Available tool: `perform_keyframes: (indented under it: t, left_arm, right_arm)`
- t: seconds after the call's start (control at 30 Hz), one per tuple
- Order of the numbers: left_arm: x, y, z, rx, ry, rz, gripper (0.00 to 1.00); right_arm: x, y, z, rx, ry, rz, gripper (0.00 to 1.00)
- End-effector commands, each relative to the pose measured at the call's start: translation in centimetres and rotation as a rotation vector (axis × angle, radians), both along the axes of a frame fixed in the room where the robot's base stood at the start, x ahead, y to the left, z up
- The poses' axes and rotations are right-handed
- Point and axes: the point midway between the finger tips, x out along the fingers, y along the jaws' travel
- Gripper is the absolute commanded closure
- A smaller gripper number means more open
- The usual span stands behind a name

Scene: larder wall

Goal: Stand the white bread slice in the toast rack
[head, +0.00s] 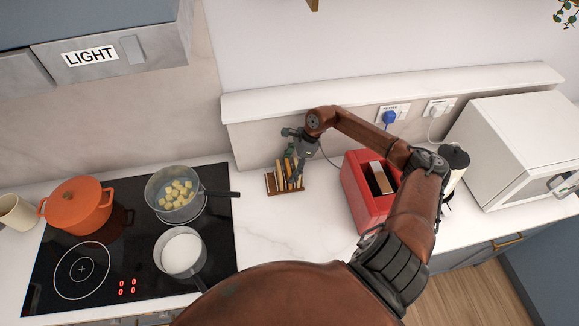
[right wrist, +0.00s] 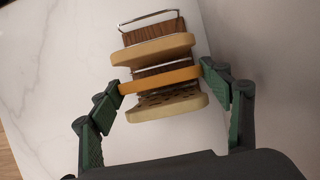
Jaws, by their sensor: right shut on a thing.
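The toast rack (head: 271,184) stands on the white counter, right of the hob. It has a brown wooden base and wire loops, and its far end shows in the right wrist view (right wrist: 153,31). My right gripper (head: 298,160) is above the rack, pointing down. In the right wrist view its fingers (right wrist: 161,80) are shut on the ends of the middle slice, which I take as the white bread slice (right wrist: 160,79); only its golden edge shows. This slice is upright between two paler slices in the rack. Whether it touches the base is hidden. My left gripper is not in view.
A red toaster (head: 362,205) stands right of the rack, with a dark kettle (head: 455,158) and white microwave (head: 520,150) beyond. The hob at left holds a pan of cubes (head: 160,202), a pan of white liquid (head: 181,252) and an orange pot (head: 78,206). Counter before the rack is clear.

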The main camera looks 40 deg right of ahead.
Motion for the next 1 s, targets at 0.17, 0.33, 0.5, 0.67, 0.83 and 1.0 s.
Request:
perform_keyframes:
  t: [0.17, 0.33, 0.5, 0.67, 0.83, 1.0]
  left_arm:
    - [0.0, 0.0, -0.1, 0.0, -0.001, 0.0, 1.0]
    - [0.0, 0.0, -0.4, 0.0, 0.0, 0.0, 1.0]
    - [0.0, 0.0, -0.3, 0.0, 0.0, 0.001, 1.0]
    - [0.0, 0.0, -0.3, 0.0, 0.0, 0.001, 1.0]
    - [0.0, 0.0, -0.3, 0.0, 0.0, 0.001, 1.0]
    - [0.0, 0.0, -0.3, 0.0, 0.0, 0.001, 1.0]
  right_arm:
    - [0.0, 0.0, 0.0, 0.0, -0.001, 0.0, 0.5]
    - [0.0, 0.0, -0.3, -0.001, 0.0, 0.0, 0.26]
    - [0.0, 0.0, -0.2, 0.0, -0.001, 0.0, 0.14]
    - [0.0, 0.0, -0.2, 0.0, -0.001, 0.0, 0.11]
    - [0.0, 0.0, -0.1, 0.0, -0.001, 0.0, 0.11]
    - [-0.1, -0.5, 0.9, -0.004, -0.003, -0.001, 0.11]
